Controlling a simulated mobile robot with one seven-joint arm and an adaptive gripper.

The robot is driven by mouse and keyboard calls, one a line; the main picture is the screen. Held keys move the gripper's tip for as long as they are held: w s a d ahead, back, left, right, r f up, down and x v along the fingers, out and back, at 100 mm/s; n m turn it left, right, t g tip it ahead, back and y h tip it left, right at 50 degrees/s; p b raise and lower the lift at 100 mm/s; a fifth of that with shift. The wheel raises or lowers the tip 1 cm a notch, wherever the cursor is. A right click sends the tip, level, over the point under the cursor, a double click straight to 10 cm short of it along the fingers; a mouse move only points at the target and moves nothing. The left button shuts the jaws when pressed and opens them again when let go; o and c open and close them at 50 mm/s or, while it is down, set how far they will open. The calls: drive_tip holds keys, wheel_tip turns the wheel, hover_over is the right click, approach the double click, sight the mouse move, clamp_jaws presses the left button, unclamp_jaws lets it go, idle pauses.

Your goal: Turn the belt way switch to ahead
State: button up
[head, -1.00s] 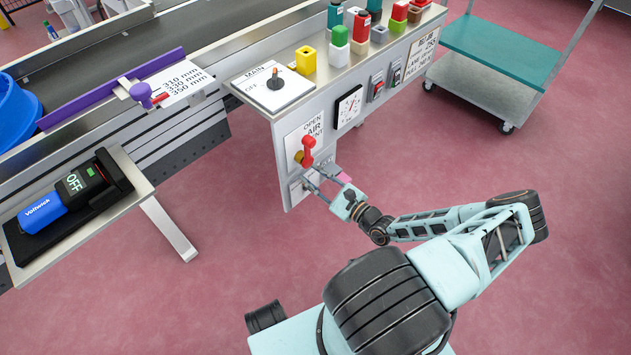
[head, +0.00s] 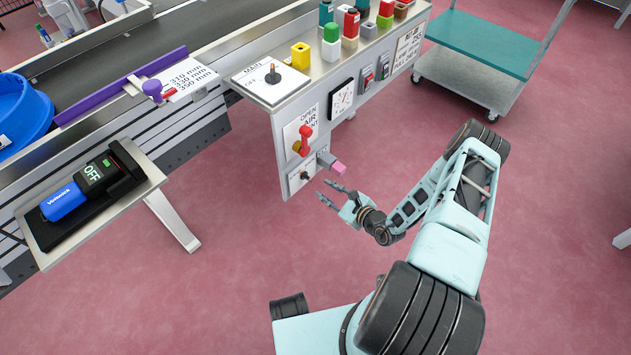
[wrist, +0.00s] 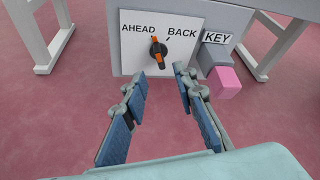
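The belt way switch is a black rotary knob with an orange stripe (wrist: 158,52) on a white plate marked AHEAD at left and BACK at right. The stripe's upper end leans slightly left, towards the AHEAD side. The knob also shows low on the panel's end in the head view (head: 306,175). My gripper (wrist: 160,73) is open and empty, its two fingers pointing at the plate on either side below the knob. In the head view my gripper (head: 323,189) is apart from the panel, with a clear gap to the knob.
A grey key block with a pink end (wrist: 226,82) sticks out just right of the plate. A red air lever (head: 305,139) is above the switch. A grey trolley with a teal top (head: 487,42) stands at the back right. The floor around my arm is clear.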

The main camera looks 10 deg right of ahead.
sight(310, 180)
drive_tip(key=b+x, duration=0.3)
drive_tip(key=x, duration=0.6)
drive_tip(key=shift+w+a, duration=0.15)
drive_tip(key=shift+c, duration=0.2)
clamp_jaws()
